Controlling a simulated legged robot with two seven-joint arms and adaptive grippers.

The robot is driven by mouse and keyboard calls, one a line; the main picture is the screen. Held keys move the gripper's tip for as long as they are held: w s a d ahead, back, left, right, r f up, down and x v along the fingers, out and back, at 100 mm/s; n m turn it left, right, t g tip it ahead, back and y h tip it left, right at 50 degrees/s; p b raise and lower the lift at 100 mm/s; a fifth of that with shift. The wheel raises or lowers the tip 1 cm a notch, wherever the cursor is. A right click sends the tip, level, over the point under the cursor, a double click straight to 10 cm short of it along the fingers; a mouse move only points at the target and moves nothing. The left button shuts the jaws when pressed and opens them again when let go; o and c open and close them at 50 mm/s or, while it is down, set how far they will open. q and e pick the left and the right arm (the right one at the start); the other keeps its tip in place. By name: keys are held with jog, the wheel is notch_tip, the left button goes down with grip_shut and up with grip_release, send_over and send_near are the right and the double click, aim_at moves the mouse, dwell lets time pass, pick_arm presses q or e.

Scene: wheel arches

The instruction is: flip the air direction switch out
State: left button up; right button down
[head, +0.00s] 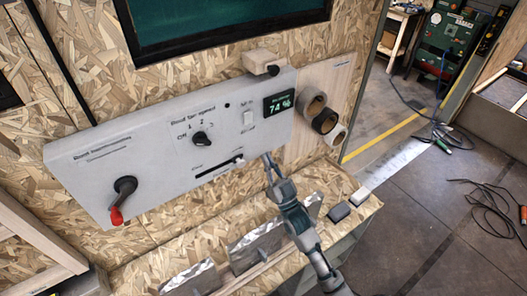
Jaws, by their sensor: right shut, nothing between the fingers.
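A pale grey control panel (160,160) is fixed to the chipboard wall. A small white switch (249,119) sits on its right part, left of a display reading 74 % (279,105). The lettering above the switch is too small to read, and I cannot tell which way it is set. My right gripper (268,161) is shut and empty. Its tip is at the panel's lower edge, below the switch and right of the slider (220,167). I cannot tell whether it touches the panel. My left gripper is not in view.
The panel also has a black rotary knob (202,138) and a red-tipped lever (121,200). Three round rings (324,120) are on a board to the right. A chipboard shelf (195,243) below holds silvery pieces and two small blocks. Cables (487,200) lie on the floor.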

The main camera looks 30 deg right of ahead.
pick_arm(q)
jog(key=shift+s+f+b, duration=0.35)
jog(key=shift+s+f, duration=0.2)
pick_arm(e)
jog(key=v, duration=0.3)
jog(key=shift+s+f, duration=0.1)
jog(key=shift+f, duration=0.1)
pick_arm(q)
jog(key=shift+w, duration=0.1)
